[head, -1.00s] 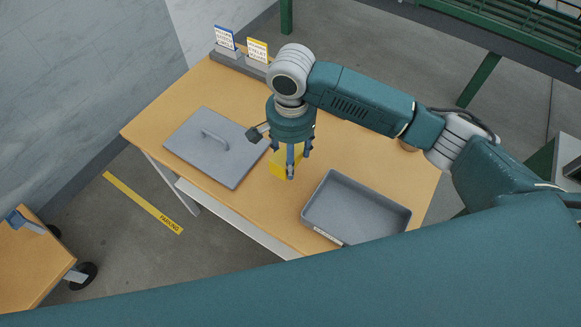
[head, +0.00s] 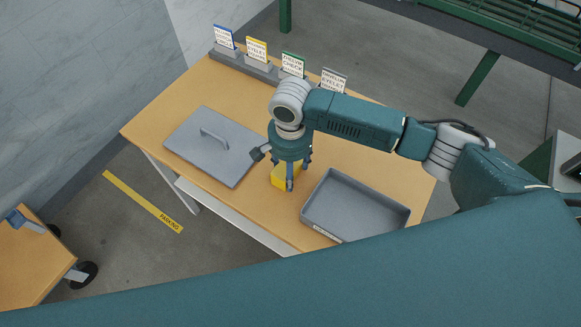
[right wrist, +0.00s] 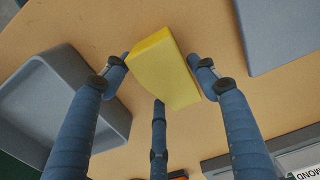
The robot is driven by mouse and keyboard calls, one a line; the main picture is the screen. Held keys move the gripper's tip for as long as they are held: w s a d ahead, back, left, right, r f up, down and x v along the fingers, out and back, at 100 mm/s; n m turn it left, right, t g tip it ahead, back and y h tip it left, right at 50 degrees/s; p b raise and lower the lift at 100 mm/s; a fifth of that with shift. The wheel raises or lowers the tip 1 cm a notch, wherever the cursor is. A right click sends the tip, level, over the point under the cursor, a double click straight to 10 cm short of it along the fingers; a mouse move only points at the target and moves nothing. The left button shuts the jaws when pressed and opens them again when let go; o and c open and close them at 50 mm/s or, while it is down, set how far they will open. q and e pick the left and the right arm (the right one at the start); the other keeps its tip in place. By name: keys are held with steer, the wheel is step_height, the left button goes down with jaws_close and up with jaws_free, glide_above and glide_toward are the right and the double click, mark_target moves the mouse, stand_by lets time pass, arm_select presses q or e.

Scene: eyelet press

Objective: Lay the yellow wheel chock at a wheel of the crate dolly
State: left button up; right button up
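The yellow wheel chock (head: 279,180) is at the front middle of the wooden table, between the lidded grey plate and the grey tray. My right gripper (head: 290,185) points down over it. In the right wrist view the chock (right wrist: 165,70) sits between the fingertips, which meet its two sides; the third finger is at its near end. Whether its underside touches the table cannot be told. At the lower left a wooden-topped dolly (head: 28,262) with dark wheels (head: 84,275) shows in part. My left gripper is not in view.
A grey lid with a handle (head: 213,147) lies left of the chock; an open grey tray (head: 357,207) stands right. Several label cards stand in a grey rack (head: 262,72) at the back. A yellow parking strip (head: 142,202) marks the floor between table and dolly.

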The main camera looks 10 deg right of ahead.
steer(key=shift+o, duration=0.9)
